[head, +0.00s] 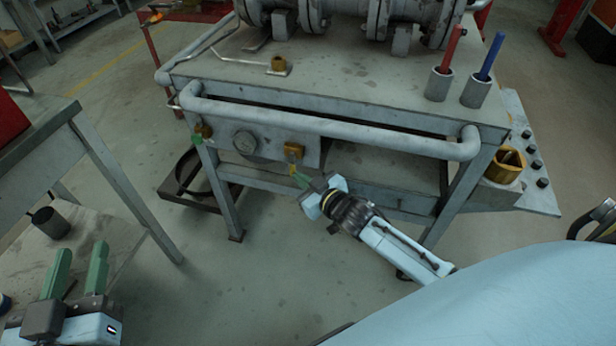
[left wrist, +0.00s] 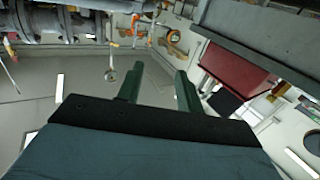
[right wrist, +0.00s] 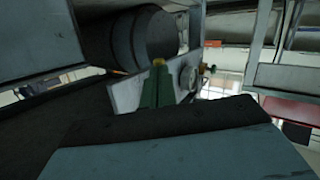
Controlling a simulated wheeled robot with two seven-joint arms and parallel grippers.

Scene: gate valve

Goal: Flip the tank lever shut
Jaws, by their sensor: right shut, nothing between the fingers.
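A grey tank panel with a round gauge (head: 245,142) sits under the edge of the work table. A brass valve (head: 293,152) is at its right end; I cannot make out its lever clearly. A second brass fitting (head: 203,131) with a green part is at the left. My right gripper (head: 299,178) is shut and empty, its green fingertips just below the right brass valve; contact cannot be told. In the right wrist view its fingers (right wrist: 157,85) point at the panel, a bit of brass at their tips. My left gripper (head: 78,268) is open and empty at lower left.
The table (head: 340,75) has a grey front rail (head: 330,125) above the panel. Pipework (head: 350,18) and cups with a red and a blue rod stand on top. A black pan (head: 192,172) is at lower left. A second bench (head: 35,130) stands at left.

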